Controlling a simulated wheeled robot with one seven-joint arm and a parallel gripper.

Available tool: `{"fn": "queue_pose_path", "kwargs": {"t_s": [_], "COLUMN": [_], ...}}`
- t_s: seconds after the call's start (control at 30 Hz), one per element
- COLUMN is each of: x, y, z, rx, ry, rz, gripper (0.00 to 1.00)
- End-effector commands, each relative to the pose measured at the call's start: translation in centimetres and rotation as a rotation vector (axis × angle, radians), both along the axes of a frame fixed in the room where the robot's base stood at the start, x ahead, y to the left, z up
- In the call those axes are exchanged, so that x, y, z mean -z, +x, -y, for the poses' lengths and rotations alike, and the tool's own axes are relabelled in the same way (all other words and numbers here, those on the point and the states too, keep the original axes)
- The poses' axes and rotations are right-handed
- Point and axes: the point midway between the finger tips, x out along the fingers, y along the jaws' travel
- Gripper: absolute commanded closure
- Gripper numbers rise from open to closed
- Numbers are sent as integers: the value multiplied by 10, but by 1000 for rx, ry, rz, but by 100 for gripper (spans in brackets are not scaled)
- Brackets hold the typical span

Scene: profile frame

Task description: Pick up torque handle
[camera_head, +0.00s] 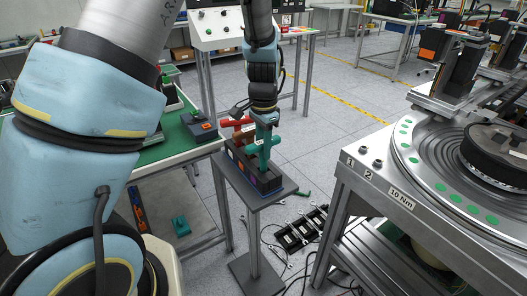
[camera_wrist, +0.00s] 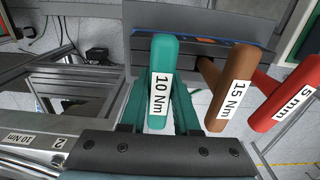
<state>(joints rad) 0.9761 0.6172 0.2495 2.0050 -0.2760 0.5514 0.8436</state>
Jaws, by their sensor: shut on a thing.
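The teal torque handle labelled 10 Nm (camera_wrist: 161,60) stands upright in the middle of the wrist view. My gripper (camera_wrist: 163,112) is shut on it, with a teal finger on each side. In the head view my gripper (camera_head: 264,142) reaches down over the tool rack (camera_head: 268,183) on a small pedestal. The brown handle labelled 15 Nm (camera_wrist: 229,88) and the red handle labelled 5 mm (camera_wrist: 284,92) are to the right in the wrist view. The red handle also shows in the head view (camera_head: 234,122). The held handle's lower end is hidden.
A metal workbench with a round turntable (camera_head: 405,165) stands on the right, its front marked 10 Nm. A green-topped table (camera_head: 170,145) is on the left, close to the rack. Several loose tools and a black tray (camera_head: 300,230) lie on the floor.

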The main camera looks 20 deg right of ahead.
Motion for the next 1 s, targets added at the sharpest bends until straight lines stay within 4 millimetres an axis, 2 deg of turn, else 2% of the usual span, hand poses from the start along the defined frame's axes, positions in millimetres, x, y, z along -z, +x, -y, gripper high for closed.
{"fn": "queue_pose_path", "kwargs": {"t_s": [0.37,0.47,0.8,1.0], "x": [-6,-19,-82,-99], "y": [1,1,1,0], "z": [1,2,1,0], "rx": [1,1,0,0], "ry": [-3,-5,-5,-1], "rz": [3,4,3,0], "gripper": [100,100,100,100]}}
